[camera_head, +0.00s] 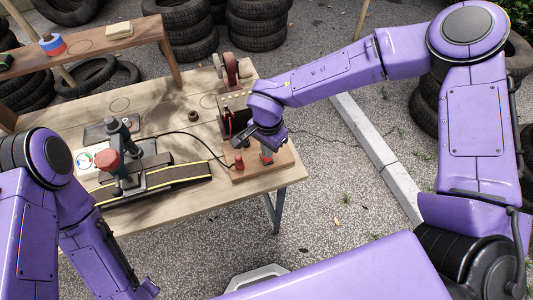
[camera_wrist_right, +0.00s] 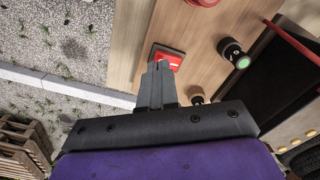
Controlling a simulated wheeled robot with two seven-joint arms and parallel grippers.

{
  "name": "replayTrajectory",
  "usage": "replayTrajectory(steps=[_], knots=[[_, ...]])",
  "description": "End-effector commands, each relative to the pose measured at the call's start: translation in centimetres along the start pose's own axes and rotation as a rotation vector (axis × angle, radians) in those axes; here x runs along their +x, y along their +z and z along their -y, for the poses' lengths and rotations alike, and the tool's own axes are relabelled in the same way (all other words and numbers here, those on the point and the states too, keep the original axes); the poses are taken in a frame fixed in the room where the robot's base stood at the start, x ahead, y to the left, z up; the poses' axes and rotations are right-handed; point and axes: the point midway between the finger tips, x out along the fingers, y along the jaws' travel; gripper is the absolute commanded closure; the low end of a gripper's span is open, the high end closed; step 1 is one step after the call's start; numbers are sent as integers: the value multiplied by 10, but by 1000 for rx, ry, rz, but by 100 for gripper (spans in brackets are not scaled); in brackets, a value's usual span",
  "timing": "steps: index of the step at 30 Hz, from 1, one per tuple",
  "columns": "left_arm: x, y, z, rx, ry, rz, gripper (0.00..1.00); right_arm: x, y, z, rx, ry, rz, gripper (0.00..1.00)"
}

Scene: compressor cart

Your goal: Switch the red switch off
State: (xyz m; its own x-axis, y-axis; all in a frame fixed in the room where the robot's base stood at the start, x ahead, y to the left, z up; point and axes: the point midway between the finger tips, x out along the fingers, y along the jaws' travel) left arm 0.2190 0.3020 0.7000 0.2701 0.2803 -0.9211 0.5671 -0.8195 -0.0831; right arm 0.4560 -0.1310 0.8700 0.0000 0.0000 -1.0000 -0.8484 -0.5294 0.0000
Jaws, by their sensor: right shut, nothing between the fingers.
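The red switch (camera_head: 267,157) sits in a dark frame on a wooden board (camera_head: 282,163) at the right end of the table. It also shows in the right wrist view (camera_wrist_right: 168,58), just beyond my fingertips. My right gripper (camera_head: 265,148) is shut and empty, reaching down over the switch. In the right wrist view its closed fingers (camera_wrist_right: 158,68) overlap the near edge of the switch. I cannot tell whether they touch it.
A red knob (camera_head: 239,162) stands left of the switch on the board. A green-topped black button (camera_wrist_right: 233,54) is nearby. A black cable (camera_head: 205,141) crosses the table (camera_head: 170,112). Tyres (camera_head: 258,22) are stacked behind.

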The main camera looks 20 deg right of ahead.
Motion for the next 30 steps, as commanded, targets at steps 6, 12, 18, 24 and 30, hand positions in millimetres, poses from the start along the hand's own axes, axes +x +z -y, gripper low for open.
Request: replayTrajectory(steps=[6, 12, 18, 24, 30], knots=[[0, 0, 0, 0, 0, 0, 50, 0, 0, 0, 0, 0, 0, 100], [0, 0, 0, 0, 0, 0, 50, 0, 0, 0, 0, 0, 0, 100], [0, 0, 0, 0, 0, 0, 50, 1, 0, 0, 0, 0, 0, 100], [1, 1, 0, 0, 0, 0, 50, 4, 0, 0, 0, 1, 0, 100], [2, 1, 0, 0, 0, 0, 50, 7, 0, 0, 1, 1, 0, 100]])
